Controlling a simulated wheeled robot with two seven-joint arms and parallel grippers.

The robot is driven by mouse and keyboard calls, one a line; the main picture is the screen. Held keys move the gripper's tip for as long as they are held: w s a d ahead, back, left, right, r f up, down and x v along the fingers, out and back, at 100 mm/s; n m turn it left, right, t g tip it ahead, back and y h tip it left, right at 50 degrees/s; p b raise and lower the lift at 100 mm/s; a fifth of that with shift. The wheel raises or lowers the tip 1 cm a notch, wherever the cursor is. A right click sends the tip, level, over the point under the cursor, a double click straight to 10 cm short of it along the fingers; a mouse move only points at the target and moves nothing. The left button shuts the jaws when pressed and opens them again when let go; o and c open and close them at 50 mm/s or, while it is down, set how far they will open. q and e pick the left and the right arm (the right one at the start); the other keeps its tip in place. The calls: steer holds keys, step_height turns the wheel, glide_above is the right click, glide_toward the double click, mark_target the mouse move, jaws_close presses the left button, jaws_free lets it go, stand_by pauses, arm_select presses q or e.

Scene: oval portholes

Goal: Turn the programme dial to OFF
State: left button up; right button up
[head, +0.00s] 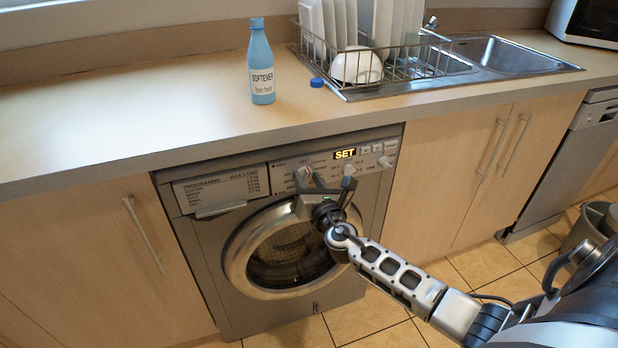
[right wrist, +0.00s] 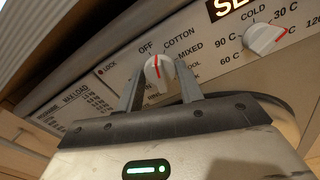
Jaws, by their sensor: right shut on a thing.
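The programme dial (right wrist: 158,73) is a white knob with a red pointer on the washing machine's panel. In the right wrist view its pointer stands nearly upright, between the OFF and COTTON labels. It also shows in the head view (head: 303,173), partly hidden by the gripper. My right gripper (right wrist: 159,82) has one finger on each side of the dial and is shut on it. In the head view the right gripper (head: 310,184) is in front of the panel, above the round door. My left gripper is not in view.
A temperature dial (right wrist: 266,39) sits to the right, under a lit SET display (head: 345,154). The washing machine's door (head: 240,262) is shut. A softener bottle (head: 261,62), a blue cap (head: 317,82) and a dish rack (head: 408,66) stand on the counter above.

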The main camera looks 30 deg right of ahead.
steer(key=shift+n+p, duration=0.5)
steer(key=shift+n, duration=1.2)
steer(key=o, duration=1)
steer(key=shift+s, duration=0.1)
steer(key=v, duration=1.6)
steer(key=shift+a, duration=0.15)
